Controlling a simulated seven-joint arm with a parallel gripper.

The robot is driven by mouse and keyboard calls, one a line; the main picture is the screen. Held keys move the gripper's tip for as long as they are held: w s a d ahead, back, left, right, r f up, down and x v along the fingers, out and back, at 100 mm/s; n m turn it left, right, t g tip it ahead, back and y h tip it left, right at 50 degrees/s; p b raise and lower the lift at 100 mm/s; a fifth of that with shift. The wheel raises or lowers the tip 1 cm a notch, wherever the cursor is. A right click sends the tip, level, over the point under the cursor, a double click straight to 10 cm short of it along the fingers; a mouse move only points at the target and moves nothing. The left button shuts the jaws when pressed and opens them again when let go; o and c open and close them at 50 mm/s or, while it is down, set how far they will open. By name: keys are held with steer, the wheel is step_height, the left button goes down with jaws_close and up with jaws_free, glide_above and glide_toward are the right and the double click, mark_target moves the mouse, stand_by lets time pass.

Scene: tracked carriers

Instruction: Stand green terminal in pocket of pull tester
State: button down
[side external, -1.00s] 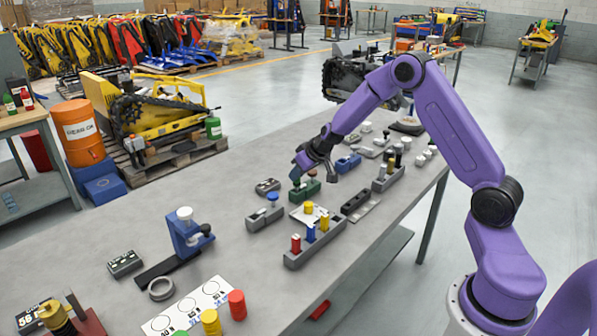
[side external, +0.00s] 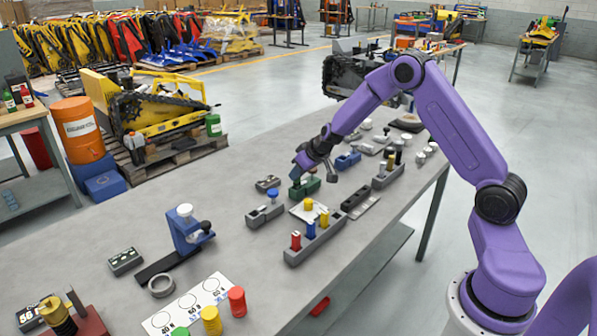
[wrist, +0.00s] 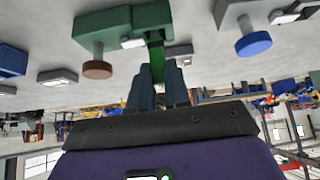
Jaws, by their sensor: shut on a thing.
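A green block-shaped fixture with a round brown knob, seemingly the pull tester (side external: 304,191), stands on the grey bench below my gripper. It also fills the upper left of the wrist view (wrist: 112,28), upside down. My gripper (wrist: 157,72) is shut on a slim green piece, the green terminal (wrist: 156,53), which projects from between the fingertips toward the fixture. In the side view my gripper (side external: 309,172) is right over the fixture and hides part of it. Whether the terminal is inside the pocket or only at it cannot be told; the pocket is hidden.
A grey fixture with a blue knob (side external: 265,215) stands to the left front. A grey rack (side external: 315,243) holds red, blue and yellow pieces in front. A blue fixture (side external: 348,160) is close behind.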

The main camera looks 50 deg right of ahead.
stand_by(0.3)
steer(key=c, duration=0.5)
jaws_free()
steer(key=shift+r, duration=3.5)
